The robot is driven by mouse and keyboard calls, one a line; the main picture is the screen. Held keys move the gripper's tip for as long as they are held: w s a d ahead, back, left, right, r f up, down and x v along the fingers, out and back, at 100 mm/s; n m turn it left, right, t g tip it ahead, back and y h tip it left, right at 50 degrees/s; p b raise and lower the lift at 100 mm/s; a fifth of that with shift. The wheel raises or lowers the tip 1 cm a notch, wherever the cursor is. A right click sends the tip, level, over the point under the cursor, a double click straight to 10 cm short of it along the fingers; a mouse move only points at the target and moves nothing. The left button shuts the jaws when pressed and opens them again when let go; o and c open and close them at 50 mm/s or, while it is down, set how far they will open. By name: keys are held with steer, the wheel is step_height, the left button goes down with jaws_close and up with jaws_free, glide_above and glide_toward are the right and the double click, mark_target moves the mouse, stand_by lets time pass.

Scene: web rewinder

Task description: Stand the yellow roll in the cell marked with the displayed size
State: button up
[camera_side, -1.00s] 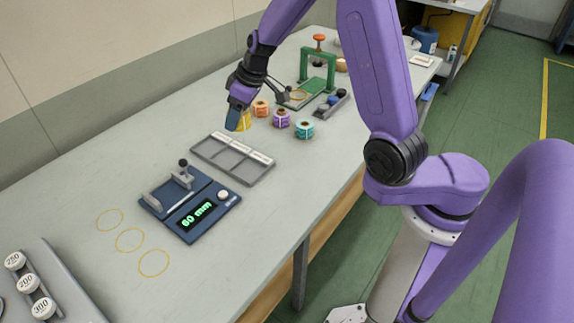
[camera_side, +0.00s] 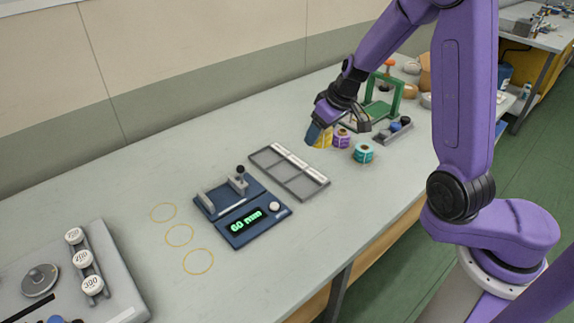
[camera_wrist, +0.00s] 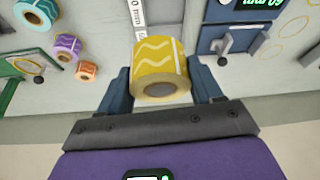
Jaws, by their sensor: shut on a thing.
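My gripper (camera_side: 318,136) is shut on the yellow roll (camera_side: 325,139), beyond the far right side of the grey cell tray (camera_side: 283,181) in the side view. The wrist view shows the yellow roll (camera_wrist: 154,58) between the two blue fingers of my gripper (camera_wrist: 162,84). I cannot tell how high it is above the table. The tray has three empty-looking cells with white labels along one edge, too small to read in the side view. In the wrist view one label (camera_wrist: 139,14) partly shows "0 mm". The blue device's display (camera_side: 247,221) reads "60 mm".
A purple roll (camera_side: 342,138) and a teal roll (camera_side: 363,153) stand close to the held roll. An orange roll (camera_wrist: 87,70) shows in the wrist view. A green frame (camera_side: 401,97) stands behind.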

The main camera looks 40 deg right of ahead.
steer(key=w+a+f+n, duration=0.2)
steer(key=w, duration=0.5)
glide_above(280, 149)
steer(key=s+a, duration=0.1)
steer(key=a, duration=0.5)
steer(key=shift+y, duration=0.4)
steer(key=f, duration=0.8)
steer(key=shift+d+f, duration=0.2)
steer(key=shift+f, duration=0.2)
steer(key=shift+w+f, duration=0.5)
steer(key=shift+f, duration=1.55)
steer(key=shift+f, duration=0.4)
steer(key=shift+f, duration=0.2)
